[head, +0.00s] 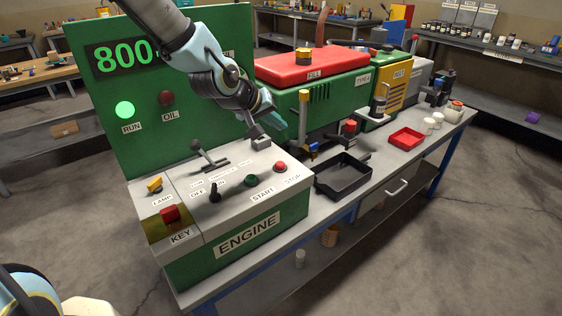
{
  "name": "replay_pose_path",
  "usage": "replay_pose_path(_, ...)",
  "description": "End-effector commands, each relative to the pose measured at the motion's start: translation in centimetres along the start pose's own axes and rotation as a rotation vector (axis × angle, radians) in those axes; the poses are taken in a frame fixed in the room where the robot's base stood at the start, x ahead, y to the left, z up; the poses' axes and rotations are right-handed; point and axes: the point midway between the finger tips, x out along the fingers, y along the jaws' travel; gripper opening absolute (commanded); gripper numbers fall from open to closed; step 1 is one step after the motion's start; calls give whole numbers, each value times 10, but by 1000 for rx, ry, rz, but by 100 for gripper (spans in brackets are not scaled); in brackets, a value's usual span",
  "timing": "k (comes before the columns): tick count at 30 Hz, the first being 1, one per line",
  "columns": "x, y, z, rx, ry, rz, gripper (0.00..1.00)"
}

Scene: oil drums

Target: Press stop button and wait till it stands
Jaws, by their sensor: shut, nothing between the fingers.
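The red stop button (281,167) sits at the right end of the engine control panel (222,190), beside the STOP label. The green start button (251,180) is to its left. My gripper (262,146) is shut and empty, a little behind and left of the stop button, apart from it. The green display (124,57) reads 800, with its right end hidden by my arm. The RUN lamp (125,110) is lit bright green. The OIL lamp (166,98) is dark red.
A throttle lever (205,156), a black knob (215,194), a yellow lamp switch (154,184) and a red key switch (169,214) stand on the panel. A black tray (344,190) lies right of it. The green engine (335,98) stands behind.

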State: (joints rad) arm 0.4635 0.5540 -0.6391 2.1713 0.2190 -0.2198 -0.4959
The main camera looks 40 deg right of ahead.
Motion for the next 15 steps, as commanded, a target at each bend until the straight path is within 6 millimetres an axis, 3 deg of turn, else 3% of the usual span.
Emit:
replay_pose_path(8,6,-5,5,0,-1,-1,0)
replay_pose_path(15,25,-19,19,1,-2,-2,0)
